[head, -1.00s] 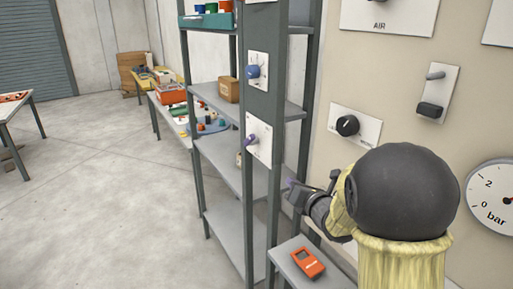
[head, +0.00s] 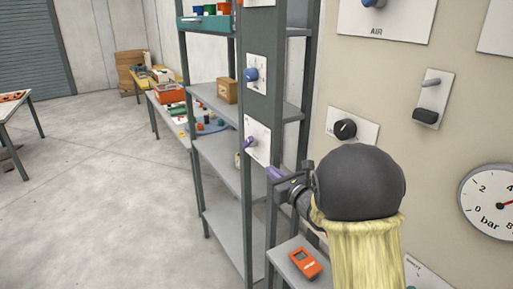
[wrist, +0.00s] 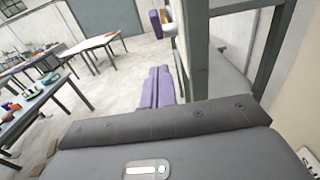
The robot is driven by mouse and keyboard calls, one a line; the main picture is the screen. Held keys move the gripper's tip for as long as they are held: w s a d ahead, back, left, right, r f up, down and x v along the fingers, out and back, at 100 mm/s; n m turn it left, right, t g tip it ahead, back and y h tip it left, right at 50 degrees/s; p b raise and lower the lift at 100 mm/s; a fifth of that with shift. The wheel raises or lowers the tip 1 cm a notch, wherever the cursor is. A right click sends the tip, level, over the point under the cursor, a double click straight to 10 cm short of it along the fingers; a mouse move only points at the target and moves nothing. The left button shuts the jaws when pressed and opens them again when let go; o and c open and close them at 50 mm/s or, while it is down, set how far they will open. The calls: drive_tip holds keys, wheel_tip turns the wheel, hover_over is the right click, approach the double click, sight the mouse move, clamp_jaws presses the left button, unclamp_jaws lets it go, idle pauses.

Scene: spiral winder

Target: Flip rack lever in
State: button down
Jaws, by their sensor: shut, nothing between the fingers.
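The rack lever (head: 249,142) is a small purple handle on a white plate (head: 262,148) fixed to the rack's grey front post. It points out to the left of the plate. In the wrist view a purple piece, seemingly the lever (wrist: 155,22), stands at the top beside a white plate edge. My gripper (head: 272,172) has purple fingers and is just below and right of the plate, apart from the lever. In the wrist view its fingers (wrist: 158,85) are together and empty, pointing ahead with the lever beyond their tips.
A blue knob (head: 251,74) sits on another plate above the lever. The grey rack post (head: 258,190) is close to my gripper. A small table with an orange device (head: 305,262) stands below. A panel (head: 400,80) with a black dial (head: 345,128) and pressure gauge (head: 492,203) is right.

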drive_tip(key=p, duration=0.4)
approach(251, 144)
wheel_tip(251, 144, down, 3)
drive_tip(key=w+a, duration=0.2)
drive_tip(key=w, duration=0.1)
drive_tip(key=r+p, duration=0.1)
drive_tip(key=w+a+r+p, duration=0.1)
drive_tip(key=r, duration=0.1)
drive_tip(key=shift+w+a, duration=0.25)
drive_tip(key=shift+w, duration=0.05)
drive_tip(key=shift+w, duration=0.1)
